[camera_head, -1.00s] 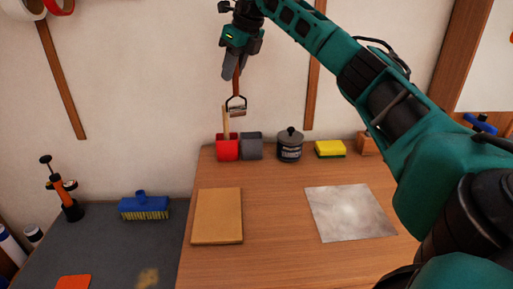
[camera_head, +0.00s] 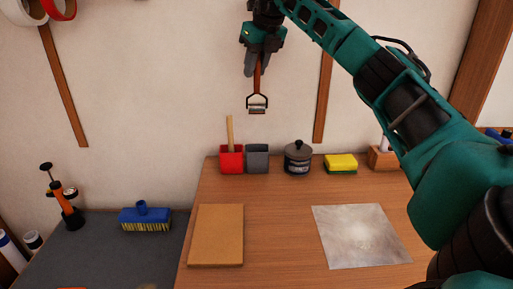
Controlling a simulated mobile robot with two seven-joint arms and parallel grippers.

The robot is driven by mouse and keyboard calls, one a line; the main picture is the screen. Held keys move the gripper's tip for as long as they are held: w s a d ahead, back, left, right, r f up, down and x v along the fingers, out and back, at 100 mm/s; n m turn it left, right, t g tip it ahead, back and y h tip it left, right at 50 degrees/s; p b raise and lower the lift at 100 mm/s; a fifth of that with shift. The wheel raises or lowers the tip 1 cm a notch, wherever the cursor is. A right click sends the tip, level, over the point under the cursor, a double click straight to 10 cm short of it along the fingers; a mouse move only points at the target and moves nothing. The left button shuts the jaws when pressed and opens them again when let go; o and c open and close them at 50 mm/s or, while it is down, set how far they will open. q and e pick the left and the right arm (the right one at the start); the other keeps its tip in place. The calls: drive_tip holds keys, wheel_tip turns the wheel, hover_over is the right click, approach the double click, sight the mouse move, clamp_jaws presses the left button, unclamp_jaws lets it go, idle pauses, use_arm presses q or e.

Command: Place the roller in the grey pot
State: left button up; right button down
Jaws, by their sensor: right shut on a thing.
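The roller (camera_head: 257,107) hangs head down, its brownish handle upright in my right gripper (camera_head: 257,73), which is shut on it. The roller is in the air in front of the wall, clear above the pots. The grey pot (camera_head: 257,158) stands at the back edge of the wooden table, almost straight below the roller in the picture. Its inside cannot be made out well. A red pot (camera_head: 231,161) stands against its left side, with a wooden stick (camera_head: 230,132) upright in it. My left gripper is not in view.
Right of the pots stand a dark lidded jar (camera_head: 298,159), a yellow sponge (camera_head: 341,163) and a wooden block (camera_head: 383,159). A brown board (camera_head: 216,235) and a pale sheet (camera_head: 361,236) lie on the table (camera_head: 277,225). A blue brush (camera_head: 145,217) sits on the grey surface at left.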

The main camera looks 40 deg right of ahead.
sight(258, 105)
wheel_tip(258, 105, down, 13)
drive_tip(key=shift+d+r+b, duration=0.1)
drive_tip(key=shift+r+b, duration=0.1)
drive_tip(key=shift+b, duration=0.75)
drive_tip(key=shift+f, duration=0.6)
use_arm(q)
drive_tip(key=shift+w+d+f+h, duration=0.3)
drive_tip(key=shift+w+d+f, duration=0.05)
use_arm(e)
wheel_tip(258, 105, down, 3)
drive_tip(key=shift+f, duration=0.2)
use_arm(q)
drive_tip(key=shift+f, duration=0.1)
use_arm(e)
drive_tip(key=c, duration=0.9)
unclamp_jaws()
drive_tip(key=shift+f, duration=0.1)
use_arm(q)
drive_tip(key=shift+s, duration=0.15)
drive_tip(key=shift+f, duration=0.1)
